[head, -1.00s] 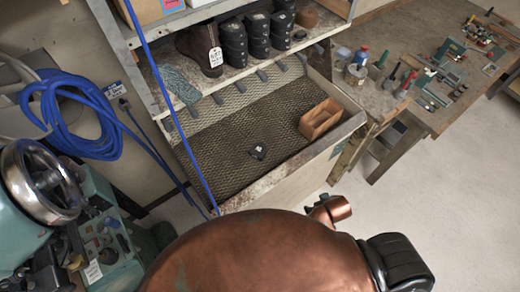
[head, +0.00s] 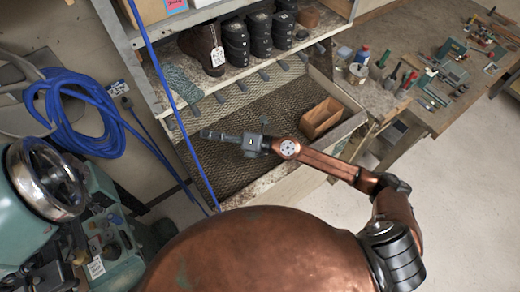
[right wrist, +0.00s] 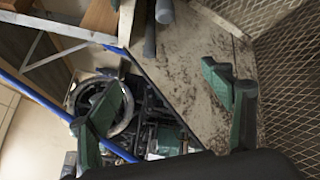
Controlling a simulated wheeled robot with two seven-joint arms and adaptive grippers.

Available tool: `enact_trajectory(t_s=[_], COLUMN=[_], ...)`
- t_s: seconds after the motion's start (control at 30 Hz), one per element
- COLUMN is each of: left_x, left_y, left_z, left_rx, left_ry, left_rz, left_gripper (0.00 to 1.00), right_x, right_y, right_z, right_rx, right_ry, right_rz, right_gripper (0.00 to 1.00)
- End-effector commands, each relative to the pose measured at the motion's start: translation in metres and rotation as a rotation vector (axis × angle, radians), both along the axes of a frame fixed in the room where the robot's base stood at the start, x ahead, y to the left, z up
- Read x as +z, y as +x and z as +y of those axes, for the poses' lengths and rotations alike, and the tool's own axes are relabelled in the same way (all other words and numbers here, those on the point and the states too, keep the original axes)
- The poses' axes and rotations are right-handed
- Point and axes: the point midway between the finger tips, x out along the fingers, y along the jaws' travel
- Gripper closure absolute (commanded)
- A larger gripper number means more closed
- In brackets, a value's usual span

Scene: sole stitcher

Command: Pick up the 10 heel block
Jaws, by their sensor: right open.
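In the earlier head view a small black heel block with a white mark lies in the mesh-lined bin (head: 290,103). Now my right gripper and forearm cover that spot, and I cannot see the block. My right gripper (head: 228,134) reaches in from the right over the bin, pointing left. In the right wrist view its two green fingers (right wrist: 165,95) are spread wide, with nothing between them. That view shows no heel block. My left gripper is not in view.
An open wooden box (head: 322,117) sits at the bin's right end. Above, a shelf holds stacked black heel blocks (head: 258,35) and a tagged brown boot (head: 203,50). A blue hose (head: 165,80) hangs at left, near a green machine (head: 25,215). A cluttered workbench (head: 400,45) stands right.

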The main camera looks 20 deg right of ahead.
Motion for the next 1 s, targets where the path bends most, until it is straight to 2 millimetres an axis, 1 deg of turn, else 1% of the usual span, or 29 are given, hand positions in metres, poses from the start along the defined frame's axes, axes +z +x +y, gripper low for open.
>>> enact_trajectory(t_s=[0.03,0.07,0.1,0.17,0.2,0.27,0.3,0.33,0.4,0.47,0.53,0.6,0.87,1.0], left_x=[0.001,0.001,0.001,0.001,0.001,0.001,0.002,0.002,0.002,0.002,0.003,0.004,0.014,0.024], left_y=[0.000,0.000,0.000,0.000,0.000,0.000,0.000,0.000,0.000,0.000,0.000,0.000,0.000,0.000], left_z=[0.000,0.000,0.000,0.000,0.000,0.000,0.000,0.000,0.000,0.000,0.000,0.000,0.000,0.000], left_rx=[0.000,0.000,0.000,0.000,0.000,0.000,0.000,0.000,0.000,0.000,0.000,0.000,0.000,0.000], left_ry=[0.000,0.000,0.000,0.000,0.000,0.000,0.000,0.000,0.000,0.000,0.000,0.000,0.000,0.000], left_rz=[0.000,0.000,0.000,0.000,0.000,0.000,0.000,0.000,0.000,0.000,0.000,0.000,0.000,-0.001], left_gripper=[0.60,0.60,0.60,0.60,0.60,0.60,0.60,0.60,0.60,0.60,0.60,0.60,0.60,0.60], right_x=[-0.032,-0.053,-0.081,-0.117,-0.136,-0.157,-0.166,-0.171,-0.177,-0.180,-0.184,-0.190,-0.214,-0.232], right_y=[-0.002,-0.004,-0.005,0.000,0.006,0.015,0.021,0.024,0.031,0.034,0.037,0.039,0.046,0.052], right_z=[-0.001,-0.007,-0.021,-0.052,-0.078,-0.118,-0.142,-0.158,-0.186,-0.201,-0.210,-0.211,-0.199,-0.189], right_rx=[0.096,0.147,0.208,0.278,0.310,0.343,0.357,0.364,0.374,0.378,0.381,0.382,0.383,0.383], right_ry=[-0.195,-0.308,-0.456,-0.666,-0.795,-0.963,-1.053,-1.109,-1.205,-1.256,-1.286,-1.295,-1.291,-1.290], right_rz=[-0.054,-0.077,-0.096,-0.112,-0.114,-0.107,-0.098,-0.091,-0.075,-0.063,-0.057,-0.053,-0.054,-0.054], right_gripper=[0.26,0.26,0.26,0.26,0.26,0.26,0.26,0.26,0.26,0.26,0.26,0.26,0.26,0.26])
